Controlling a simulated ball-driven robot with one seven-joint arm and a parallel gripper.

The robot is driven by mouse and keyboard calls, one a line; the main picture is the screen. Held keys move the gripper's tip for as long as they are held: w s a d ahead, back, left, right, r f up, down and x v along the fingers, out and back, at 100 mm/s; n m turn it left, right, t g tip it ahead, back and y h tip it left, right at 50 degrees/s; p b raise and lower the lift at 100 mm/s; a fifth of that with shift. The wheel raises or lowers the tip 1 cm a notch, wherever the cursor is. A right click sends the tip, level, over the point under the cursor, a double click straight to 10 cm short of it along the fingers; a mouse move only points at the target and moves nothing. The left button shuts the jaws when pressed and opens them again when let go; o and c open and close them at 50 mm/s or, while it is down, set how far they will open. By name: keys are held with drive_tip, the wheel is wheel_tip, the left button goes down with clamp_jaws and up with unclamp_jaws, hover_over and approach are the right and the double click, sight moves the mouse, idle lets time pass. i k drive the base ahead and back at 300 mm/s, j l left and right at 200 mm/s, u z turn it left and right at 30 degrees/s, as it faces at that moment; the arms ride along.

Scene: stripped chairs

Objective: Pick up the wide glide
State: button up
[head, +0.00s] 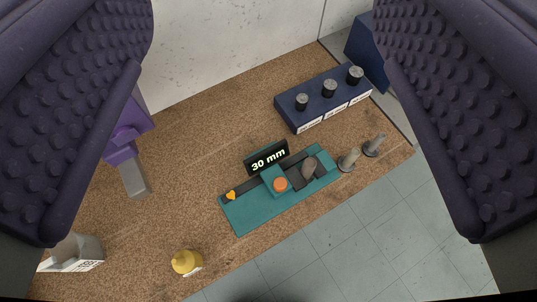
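My gripper (262,120) is open and empty, its two dark purple studded pads wide apart at the left and right of the head view. Two small grey glides, a left one (348,159) and a right one (374,145), stand stem up on the brown bench right of a teal gauge (245,212). A dark grey rounded piece (310,168) sits in the gauge's right part, possibly a glide. The gauge display (268,158) reads "30 mm". I cannot tell by sight which glide is wide. All lie below and between my pads, untouched.
A navy block (288,117) with several dark round-topped pieces and white labels stands behind the gauge. A yellow bottle (186,262) and a grey-white labelled box (75,252) stand front left. A purple object (124,140) is at left.

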sight(355, 74)
drive_tip(key=k+l, duration=0.75)
drive_tip(key=l, duration=0.25)
